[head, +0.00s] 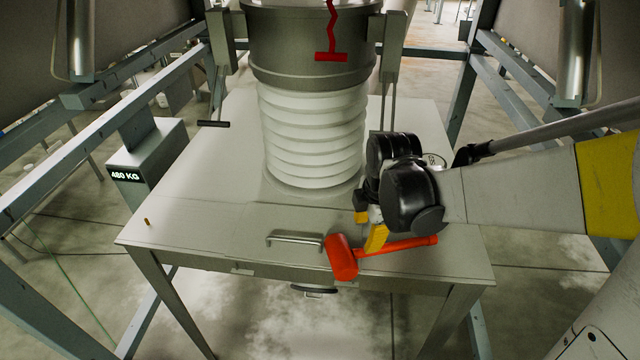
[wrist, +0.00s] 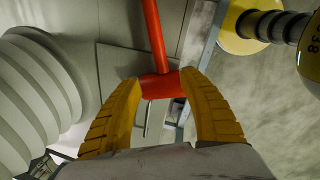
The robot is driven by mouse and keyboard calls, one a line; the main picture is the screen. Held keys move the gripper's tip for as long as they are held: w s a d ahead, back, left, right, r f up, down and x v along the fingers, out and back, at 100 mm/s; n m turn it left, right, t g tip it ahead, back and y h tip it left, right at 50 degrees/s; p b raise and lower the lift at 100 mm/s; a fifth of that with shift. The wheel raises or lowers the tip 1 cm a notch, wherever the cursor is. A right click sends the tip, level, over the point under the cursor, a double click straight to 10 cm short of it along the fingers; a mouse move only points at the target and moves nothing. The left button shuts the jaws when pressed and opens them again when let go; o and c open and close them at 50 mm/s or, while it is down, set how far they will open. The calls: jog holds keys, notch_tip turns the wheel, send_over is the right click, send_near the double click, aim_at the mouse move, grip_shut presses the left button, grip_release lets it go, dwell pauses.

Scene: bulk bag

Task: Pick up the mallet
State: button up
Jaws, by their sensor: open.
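The orange-red mallet (head: 342,258) lies on the grey table at its front edge, right of a metal handle, with its head to the left and its shaft pointing right. My gripper (head: 368,230) has yellow fingers and hangs just above and behind the mallet, near where head and shaft meet. In the wrist view the open fingers of my gripper (wrist: 163,80) stand on either side of the mallet head (wrist: 162,87), with the shaft running up the picture. I cannot tell whether the fingers touch the mallet.
The grey table (head: 190,215) has a metal bar handle (head: 294,240) in its surface. A white ribbed bellows (head: 313,135) rises behind, under a metal collar (head: 312,50). A box reading 480 KG (head: 128,176) stands left. Blue-grey frame beams flank the table. The table's left front is mostly clear.

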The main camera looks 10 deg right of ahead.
aim_at(361, 251)
jog(key=f, duration=0.1)
jog(key=f+b, duration=0.1)
jog(key=f, duration=0.1)
jog(key=w+f, duration=0.1)
jog(key=f, duration=0.1)
jog(key=shift+a, duration=0.3)
jog(key=f, duration=0.2)
jog(key=f+b, duration=0.1)
jog(key=w+f, duration=0.1)
jog(key=f, duration=0.1)
jog(key=shift+d+f+b, duration=0.3)
jog(key=shift+d, duration=0.05)
jog(key=shift+c, duration=0.4)
grip_shut()
